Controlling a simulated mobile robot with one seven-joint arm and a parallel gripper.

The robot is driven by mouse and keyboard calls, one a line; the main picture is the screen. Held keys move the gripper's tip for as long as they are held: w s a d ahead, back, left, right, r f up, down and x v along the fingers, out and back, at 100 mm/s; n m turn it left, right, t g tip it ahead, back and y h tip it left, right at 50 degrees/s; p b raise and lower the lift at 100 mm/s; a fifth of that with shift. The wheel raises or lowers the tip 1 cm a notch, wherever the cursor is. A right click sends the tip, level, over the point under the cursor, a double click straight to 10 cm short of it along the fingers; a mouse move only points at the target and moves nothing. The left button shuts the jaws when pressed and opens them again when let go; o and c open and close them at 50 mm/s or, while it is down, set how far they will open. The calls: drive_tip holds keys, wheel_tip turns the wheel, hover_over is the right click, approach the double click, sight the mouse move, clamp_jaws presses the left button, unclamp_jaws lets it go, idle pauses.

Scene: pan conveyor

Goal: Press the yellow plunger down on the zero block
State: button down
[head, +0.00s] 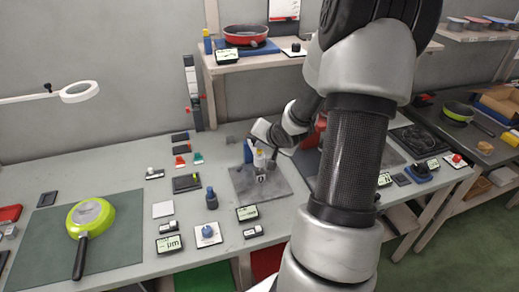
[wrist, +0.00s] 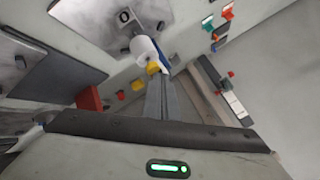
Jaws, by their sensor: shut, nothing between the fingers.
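The zero block (head: 261,178) stands on a grey mat in the middle of the bench, marked with a 0. In the wrist view its white cylinder (wrist: 143,47) carries the yellow plunger (wrist: 153,67) at its end, with a blue part beside it. The plunger also shows small in the head view (head: 260,152). My gripper (wrist: 160,77) is shut and empty, its fingertips close to the yellow plunger. I cannot tell whether they touch it. In the head view the fingers are too small to make out clearly beside the block.
A grey mat (head: 243,187) lies under the block. A green pan (head: 91,214) lies at the left on a dark mat. A blue knob (head: 211,199) and small display boxes (head: 247,213) stand nearby. A shelf (head: 225,68) with a red pan (head: 248,36) is behind.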

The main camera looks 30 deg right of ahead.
drive_tip(key=shift+f+b, duration=0.35)
drive_tip(key=shift+f, duration=0.2)
drive_tip(key=shift+s+a+f, duration=0.1)
drive_tip(key=shift+s+f, duration=0.15)
drive_tip(key=shift+f, duration=0.3)
idle(0.6)
drive_tip(key=shift+w+r+p, duration=0.15)
drive_tip(key=shift+r+p, duration=1.25)
drive_tip(key=shift+r, duration=0.35)
wheel_tip(320, 180, up, 5)
drive_tip(key=p, duration=0.5)
drive_tip(key=shift+p, duration=0.3)
